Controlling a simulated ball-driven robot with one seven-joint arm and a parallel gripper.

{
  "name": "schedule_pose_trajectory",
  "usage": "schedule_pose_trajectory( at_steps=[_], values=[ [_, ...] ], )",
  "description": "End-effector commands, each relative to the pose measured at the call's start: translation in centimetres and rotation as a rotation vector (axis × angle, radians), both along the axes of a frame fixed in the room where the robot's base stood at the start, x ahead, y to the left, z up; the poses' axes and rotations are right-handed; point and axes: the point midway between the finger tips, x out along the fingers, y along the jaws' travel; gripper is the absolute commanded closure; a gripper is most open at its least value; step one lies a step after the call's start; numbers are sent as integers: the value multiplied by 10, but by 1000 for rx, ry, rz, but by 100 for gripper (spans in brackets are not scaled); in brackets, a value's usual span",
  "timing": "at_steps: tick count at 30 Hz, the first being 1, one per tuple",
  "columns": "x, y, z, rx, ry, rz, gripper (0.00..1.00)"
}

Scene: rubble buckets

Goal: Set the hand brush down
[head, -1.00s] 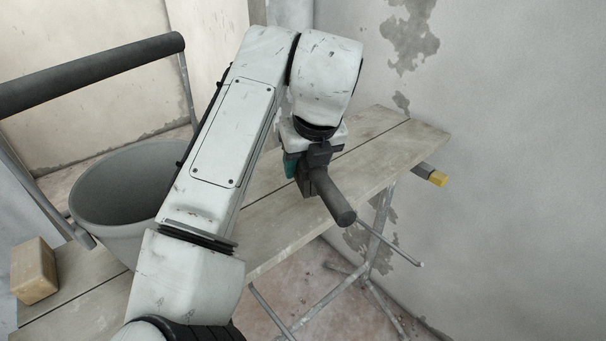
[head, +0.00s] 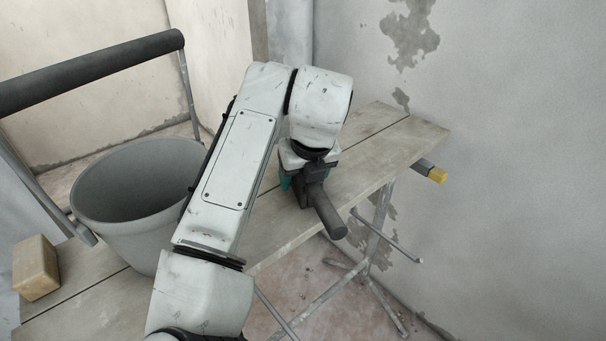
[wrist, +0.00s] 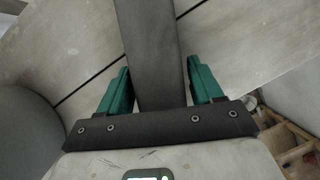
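The hand brush (head: 328,212) is dark grey, and its thick round handle points toward the front right in the head view. My gripper (head: 296,184), with teal fingers, has the brush between its fingers above the middle of the wooden plank bench (head: 385,135). In the wrist view the brush (wrist: 153,50) runs as a dark bar between the two fingers of my gripper (wrist: 160,90), which lie close on both sides. The arm and gripper hide part of the brush. I cannot tell whether its underside touches the planks.
A grey bucket (head: 130,215) with a raised dark bar behind it is on the left. A tan block (head: 36,268) lies at the bench's left end. Bare planks lie right of my gripper.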

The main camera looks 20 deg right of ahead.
Motion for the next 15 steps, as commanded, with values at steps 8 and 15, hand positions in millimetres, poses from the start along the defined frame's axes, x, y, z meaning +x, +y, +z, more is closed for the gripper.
schedule_pose_trajectory(
  at_steps=[8, 15],
  values=[
    [0, 0, 0, 0, 0, 0, 22],
    [-3, 0, 11, 0, -3, 0, 22]
  ],
)
